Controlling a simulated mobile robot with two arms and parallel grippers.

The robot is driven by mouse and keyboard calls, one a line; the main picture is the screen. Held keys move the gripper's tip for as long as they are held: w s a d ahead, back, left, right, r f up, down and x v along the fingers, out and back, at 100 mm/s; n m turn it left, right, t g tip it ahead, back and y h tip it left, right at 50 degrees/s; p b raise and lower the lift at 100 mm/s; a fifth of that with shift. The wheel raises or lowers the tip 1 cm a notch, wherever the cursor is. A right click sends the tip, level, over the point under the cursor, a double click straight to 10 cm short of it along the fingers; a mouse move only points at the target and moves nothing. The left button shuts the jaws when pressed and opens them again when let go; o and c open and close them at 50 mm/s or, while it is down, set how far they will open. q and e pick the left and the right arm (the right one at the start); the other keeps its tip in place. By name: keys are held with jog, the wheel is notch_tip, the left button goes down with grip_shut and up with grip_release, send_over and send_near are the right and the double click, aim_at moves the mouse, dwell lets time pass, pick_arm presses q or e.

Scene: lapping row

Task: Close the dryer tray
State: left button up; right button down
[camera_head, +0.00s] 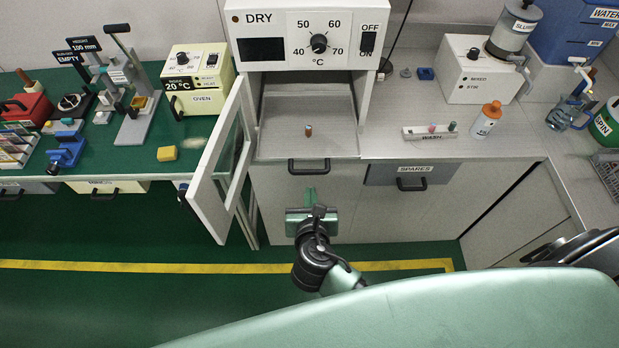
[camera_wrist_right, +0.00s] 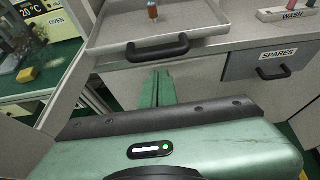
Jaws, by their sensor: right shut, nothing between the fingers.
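The dryer (camera_head: 305,35) stands at the back centre with its windowed door (camera_head: 217,175) swung open to the left. Its grey tray (camera_head: 280,144) is pulled out toward me, with a black handle (camera_head: 309,167) on the front. The tray and its handle also show in the right wrist view (camera_wrist_right: 157,48). A small orange-brown piece (camera_head: 308,130) stands on the tray. My right gripper (camera_head: 309,196) is shut and empty, in front of and below the handle, apart from it. The green fingers (camera_wrist_right: 158,85) point toward the tray front. My left gripper is not in view.
A SPARES drawer (camera_head: 412,172) with a black handle is to the right, under a counter with a WASH rack (camera_head: 430,132). The green bench (camera_head: 130,160) with the oven (camera_head: 198,82) lies left of the door. Floor in front is clear.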

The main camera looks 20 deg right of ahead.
jog(key=shift+w+r+p+x, duration=0.1)
jog(key=shift+r+p+x, duration=0.1)
jog(key=shift+x, duration=0.7)
jog(key=shift+w+r+p+x, duration=0.1)
jog(key=shift+p+x, duration=0.05)
jog(key=shift+x, duration=0.75)
jog(key=shift+w+r+p+x, duration=0.1)
jog(key=shift+r+p+x, duration=0.1)
jog(key=shift+x, duration=0.7)
